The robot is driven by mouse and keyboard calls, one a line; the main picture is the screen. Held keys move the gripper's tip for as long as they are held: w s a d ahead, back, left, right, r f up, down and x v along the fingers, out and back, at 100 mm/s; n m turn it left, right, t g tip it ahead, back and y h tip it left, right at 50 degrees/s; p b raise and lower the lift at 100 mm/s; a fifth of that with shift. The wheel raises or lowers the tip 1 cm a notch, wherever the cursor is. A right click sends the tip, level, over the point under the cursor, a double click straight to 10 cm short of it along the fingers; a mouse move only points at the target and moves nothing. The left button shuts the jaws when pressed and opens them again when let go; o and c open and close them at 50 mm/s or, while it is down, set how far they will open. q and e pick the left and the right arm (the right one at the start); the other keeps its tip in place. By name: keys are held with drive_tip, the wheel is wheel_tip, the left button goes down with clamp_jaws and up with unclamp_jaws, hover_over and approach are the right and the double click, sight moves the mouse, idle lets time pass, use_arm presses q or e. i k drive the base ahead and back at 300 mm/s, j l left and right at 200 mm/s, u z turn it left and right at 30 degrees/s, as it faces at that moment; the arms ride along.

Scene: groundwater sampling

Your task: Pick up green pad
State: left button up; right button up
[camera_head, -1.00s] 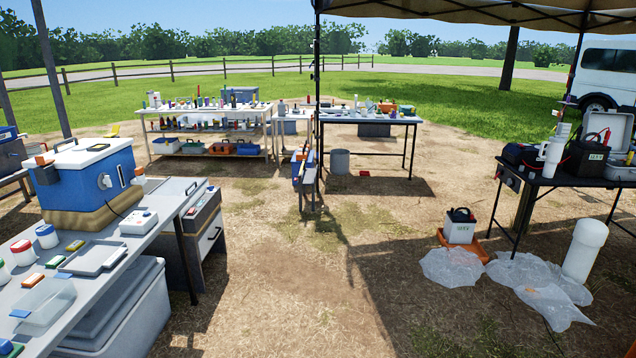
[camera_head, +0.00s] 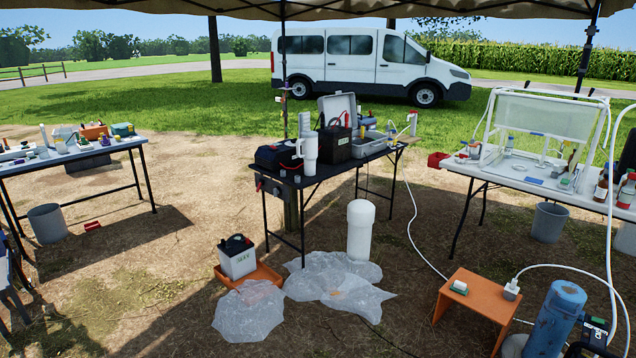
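I cannot make out a green pad for certain. A small greenish item (camera_head: 566,181) is on the white table (camera_head: 520,182) at the right, too small to identify. Neither of my grippers is in view.
A black table (camera_head: 325,172) with cases stands in the middle. Plastic sheets (camera_head: 250,310), a white cylinder (camera_head: 360,230) and a battery in an orange tray (camera_head: 225,275) are on the ground. A hose (camera_head: 412,225) crosses the dirt. Open ground lies at the lower left.

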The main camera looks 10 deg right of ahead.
sight(458, 288)
drive_tip(key=i+l+z, duration=0.2)
drive_tip(key=z, duration=0.2)
drive_tip(key=i+z, duration=0.8)
drive_tip(key=i+j+z, duration=0.1)
drive_tip(key=i+z, duration=0.15)
drive_tip(key=z, duration=0.15)
drive_tip(key=i+l, duration=0.1)
drive_tip(key=i, duration=0.45)
drive_tip(key=i+l, duration=0.1)
drive_tip(key=i, duration=0.45)
